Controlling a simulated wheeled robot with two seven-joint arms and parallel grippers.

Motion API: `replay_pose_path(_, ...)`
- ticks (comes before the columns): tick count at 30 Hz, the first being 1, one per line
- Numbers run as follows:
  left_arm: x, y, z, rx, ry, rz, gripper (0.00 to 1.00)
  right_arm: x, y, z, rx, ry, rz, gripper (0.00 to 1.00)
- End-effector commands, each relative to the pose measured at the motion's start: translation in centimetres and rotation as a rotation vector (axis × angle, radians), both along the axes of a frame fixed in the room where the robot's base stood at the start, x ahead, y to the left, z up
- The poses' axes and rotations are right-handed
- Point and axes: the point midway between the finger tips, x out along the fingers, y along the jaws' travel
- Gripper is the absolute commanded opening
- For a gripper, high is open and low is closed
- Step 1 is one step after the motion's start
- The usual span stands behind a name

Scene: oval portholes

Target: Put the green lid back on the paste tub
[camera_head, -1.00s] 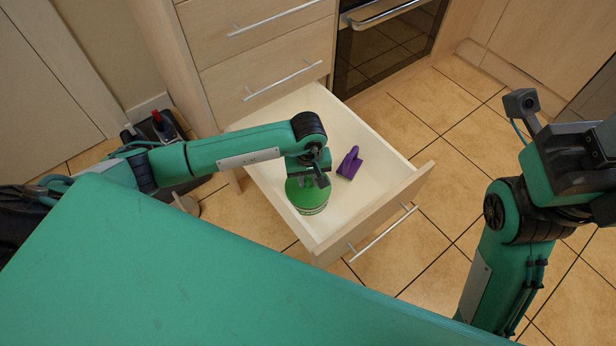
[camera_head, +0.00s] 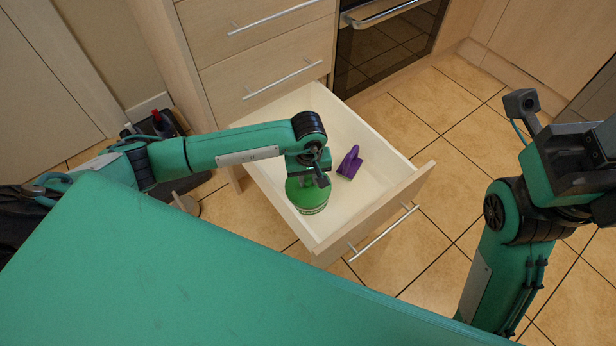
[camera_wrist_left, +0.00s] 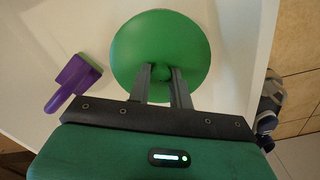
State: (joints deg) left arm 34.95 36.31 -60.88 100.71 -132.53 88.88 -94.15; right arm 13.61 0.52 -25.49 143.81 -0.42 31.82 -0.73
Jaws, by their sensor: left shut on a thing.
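The green lid (camera_head: 297,189) is at my left gripper (camera_head: 318,180) inside the open drawer. In the left wrist view the lid (camera_wrist_left: 160,45) is a round green disc, and the two fingers of the left gripper (camera_wrist_left: 163,76) are shut on its small central knob. The paste tub (camera_head: 312,209) is below the lid in the head view, with only a sliver of its side showing; I cannot tell whether the lid is seated on it. My right arm is at the right edge of the head view, with its fingertips out of sight.
The open drawer (camera_head: 395,198) has pale walls and a bar handle (camera_head: 383,236). A purple brush-like tool (camera_head: 350,163) lies in it to the right of the lid. Free drawer floor lies around them. A dark caddy (camera_head: 160,128) stands left of the cabinet.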

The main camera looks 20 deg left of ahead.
Motion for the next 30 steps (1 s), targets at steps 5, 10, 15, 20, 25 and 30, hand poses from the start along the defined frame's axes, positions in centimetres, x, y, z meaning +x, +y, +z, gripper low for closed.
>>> replay_pose_path(5, 0.0, 0.0, 0.0, 0.000, 0.000, 0.000, 0.00, 0.0, 0.0, 0.0, 0.000, 0.000, 0.000, 0.37)
replay_pose_path(10, 0.0, 0.0, -0.4, -0.001, -0.001, 0.000, 0.00, 0.0, 0.0, -0.3, 0.000, 0.000, 0.000, 0.37)
replay_pose_path(15, 0.0, 0.0, -0.9, -0.001, -0.001, 0.000, 0.00, 0.0, 0.0, -0.8, 0.000, 0.000, 0.000, 0.37)
replay_pose_path(20, 0.0, 0.0, -1.3, 0.000, 0.000, 0.000, 0.00, 0.0, 0.0, -1.0, 0.000, 0.000, 0.000, 0.37)
replay_pose_path(25, 0.0, 0.0, -1.2, 0.000, 0.000, 0.001, 0.00, 0.0, 0.0, -1.0, 0.000, 0.000, 0.000, 0.37)
replay_pose_path(30, 0.0, 0.0, -1.2, 0.000, 0.000, 0.001, 0.00, 0.0, 0.0, -1.0, 0.000, 0.000, 0.000, 0.37)
